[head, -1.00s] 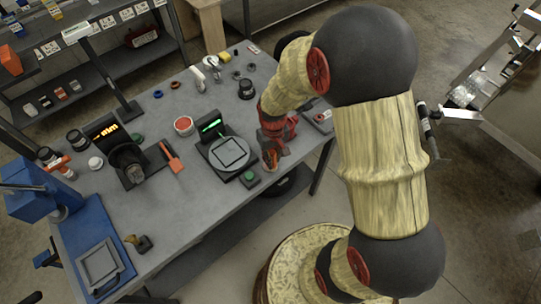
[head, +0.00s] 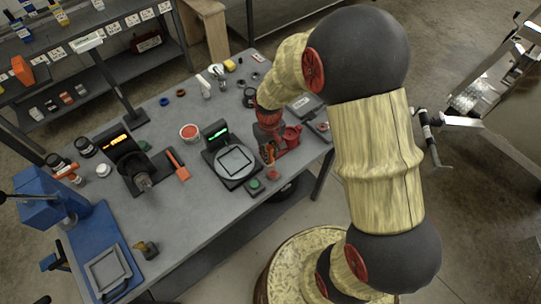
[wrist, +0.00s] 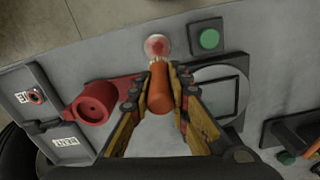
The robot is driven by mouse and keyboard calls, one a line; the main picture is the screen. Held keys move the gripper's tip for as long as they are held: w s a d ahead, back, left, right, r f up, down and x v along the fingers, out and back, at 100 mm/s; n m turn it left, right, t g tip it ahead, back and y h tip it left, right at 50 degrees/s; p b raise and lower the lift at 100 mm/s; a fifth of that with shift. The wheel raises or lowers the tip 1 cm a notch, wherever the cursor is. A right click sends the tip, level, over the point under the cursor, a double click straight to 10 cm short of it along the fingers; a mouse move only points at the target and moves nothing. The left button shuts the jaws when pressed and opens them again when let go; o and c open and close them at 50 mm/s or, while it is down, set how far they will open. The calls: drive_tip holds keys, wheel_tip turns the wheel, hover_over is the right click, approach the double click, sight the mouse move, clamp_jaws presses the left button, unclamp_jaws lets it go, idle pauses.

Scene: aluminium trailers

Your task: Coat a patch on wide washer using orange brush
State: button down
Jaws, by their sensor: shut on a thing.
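My gripper (wrist: 160,72) is shut on the orange brush (wrist: 160,95), near the front edge of the bench. The brush's orange handle shows between the fingers; its bristle end is mostly hidden. In the head view my gripper (head: 270,152) hangs beside the red holder. A small pale disc with a red middle (wrist: 157,46) lies just beyond the fingertips, and it also shows in the head view (head: 274,174). It may be the wide washer; I cannot tell for sure. Whether the brush touches it is unclear.
A red cup-like holder (wrist: 97,102) stands left of the brush in the wrist view. A green button (wrist: 209,39) and a device with a round plate (head: 224,165) are close by. An orange-red spatula (head: 178,166) and a red-topped tub (head: 189,132) lie farther left.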

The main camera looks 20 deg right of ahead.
sight(269, 147)
drive_tip(key=shift+r+p, duration=0.85)
drive_tip(key=shift+r, duration=0.75)
drive_tip(key=shift+s, duration=0.1)
drive_tip(key=shift+a+p, duration=0.1)
drive_tip(key=shift+p, duration=0.2)
